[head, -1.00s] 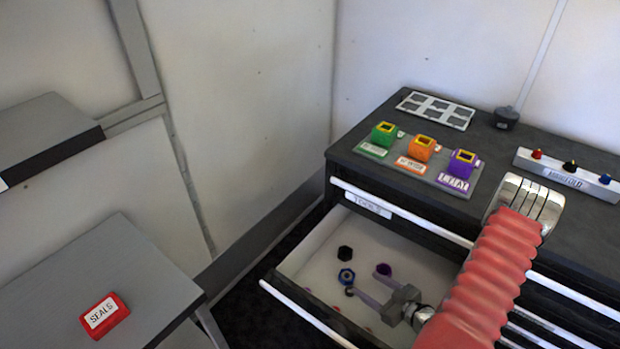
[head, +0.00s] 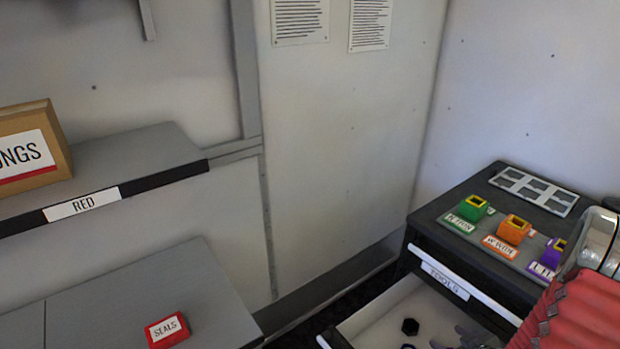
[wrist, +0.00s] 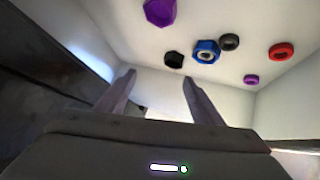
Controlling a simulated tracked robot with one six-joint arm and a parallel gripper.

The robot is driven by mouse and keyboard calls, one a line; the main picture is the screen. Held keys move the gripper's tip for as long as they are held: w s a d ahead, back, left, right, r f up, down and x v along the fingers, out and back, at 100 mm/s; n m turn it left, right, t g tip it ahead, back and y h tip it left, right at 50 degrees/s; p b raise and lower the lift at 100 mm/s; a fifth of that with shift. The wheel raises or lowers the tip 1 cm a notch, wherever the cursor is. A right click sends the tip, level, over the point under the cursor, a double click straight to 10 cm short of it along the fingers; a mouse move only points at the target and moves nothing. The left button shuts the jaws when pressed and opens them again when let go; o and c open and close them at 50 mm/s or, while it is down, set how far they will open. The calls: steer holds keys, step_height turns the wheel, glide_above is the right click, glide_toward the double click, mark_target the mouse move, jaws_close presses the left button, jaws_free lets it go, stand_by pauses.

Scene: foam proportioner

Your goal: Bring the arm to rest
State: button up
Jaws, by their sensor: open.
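My arm, in a red ribbed sleeve, shows at the right edge of the head view, over the tool chest. My gripper (wrist: 158,85) shows in the wrist view with its two fingers apart and nothing between them. It points into the open drawer (head: 385,318) labelled TOOLS. Beyond the fingertips lie a black nut (wrist: 174,59), a blue nut (wrist: 206,51), a dark ring (wrist: 229,42), a red piece (wrist: 281,51) and purple pieces (wrist: 160,12). In the head view the gripper is mostly out of frame.
Green (head: 472,208), orange (head: 514,229) and purple (head: 553,252) sockets stand on the chest top beside a grey slotted plate (head: 534,191). A red SEALS box (head: 167,330) sits on the left bench. A cardboard box (head: 35,150) stands on the shelf labelled RED (head: 150,160).

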steer(key=a+r+m+g+h, duration=0.15)
steer(key=a+r, duration=0.25)
steer(key=r, duration=0.8)
steer(key=a+r+m+g+h, duration=0.15)
steer(key=a+r, duration=0.25)
steer(key=r, duration=0.7)
steer(key=s+a+r+y, duration=0.1)
steer(key=s+a+r, duration=0.6)
steer(key=a, duration=0.3)
steer(key=s+a+r+m+g+y, duration=0.1)
steer(key=s+a+r, duration=0.6)
steer(key=a, duration=0.4)
steer(key=shift+s+r+y, duration=0.25)
steer(key=shift+s+y, duration=0.05)
steer(key=shift+s, duration=0.35)
steer(key=shift+s, duration=0.1)
